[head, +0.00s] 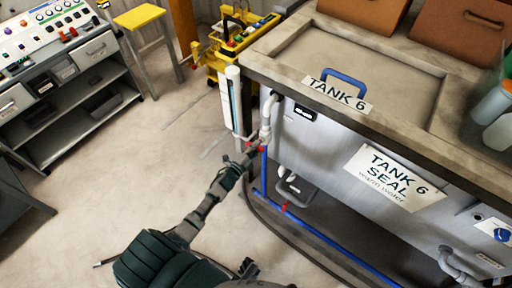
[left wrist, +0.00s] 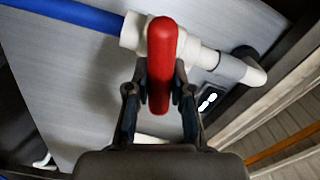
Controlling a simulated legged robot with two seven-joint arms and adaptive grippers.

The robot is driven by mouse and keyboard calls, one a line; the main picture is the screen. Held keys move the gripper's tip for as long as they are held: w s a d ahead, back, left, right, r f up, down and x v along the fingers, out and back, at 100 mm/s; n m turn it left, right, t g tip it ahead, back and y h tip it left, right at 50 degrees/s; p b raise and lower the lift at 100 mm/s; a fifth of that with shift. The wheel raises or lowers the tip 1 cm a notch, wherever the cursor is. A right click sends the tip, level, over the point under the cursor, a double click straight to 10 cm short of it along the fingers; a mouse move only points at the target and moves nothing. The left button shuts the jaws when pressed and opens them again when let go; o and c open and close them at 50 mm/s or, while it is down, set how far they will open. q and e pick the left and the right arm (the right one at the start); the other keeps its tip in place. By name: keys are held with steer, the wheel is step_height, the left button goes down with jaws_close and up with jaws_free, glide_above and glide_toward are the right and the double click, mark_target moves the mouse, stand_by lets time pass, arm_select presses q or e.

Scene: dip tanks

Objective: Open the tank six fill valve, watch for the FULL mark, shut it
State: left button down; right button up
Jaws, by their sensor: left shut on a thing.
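The tank six, marked by a TANK 6 plate (head: 338,94), stands at the right in the head view. Its fill valve has a red lever handle (left wrist: 163,60), set crosswise to the pipe in the left wrist view. My left gripper (head: 252,154) is shut on this handle; its fingers (left wrist: 160,98) lie on both sides of it. A white upright sight tube (head: 233,100) with a bluish strip stands beside the tank's corner. The FULL mark is not readable. A dark part low in the head view may be my right gripper (head: 248,268); its jaws are unclear.
A blue pipe (head: 325,238) runs along the tank's foot. A TANK 6 SEAL sign (head: 394,178) is on the tank's front. A yellow caddy (head: 235,42), a yellow stool (head: 140,17) and a control bench (head: 55,30) stand behind.

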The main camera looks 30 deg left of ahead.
arm_select(q)
steer(key=shift+d+m, duration=0.1)
steer(key=shift+m, duration=0.7)
steer(key=shift+f+m+b, duration=0.1)
steer(key=shift+m+b, duration=0.2)
steer(key=shift+m, duration=0.2)
steer(key=shift+f+m, duration=0.1)
steer(key=shift+m, duration=0.5)
arm_select(e)
steer(key=shift+d+r, duration=0.1)
steer(key=shift+r, duration=1.55)
arm_select(q)
steer(key=shift+d, duration=0.1)
steer(key=c, duration=1)
jaws_free()
steer(key=shift+f, duration=0.1)
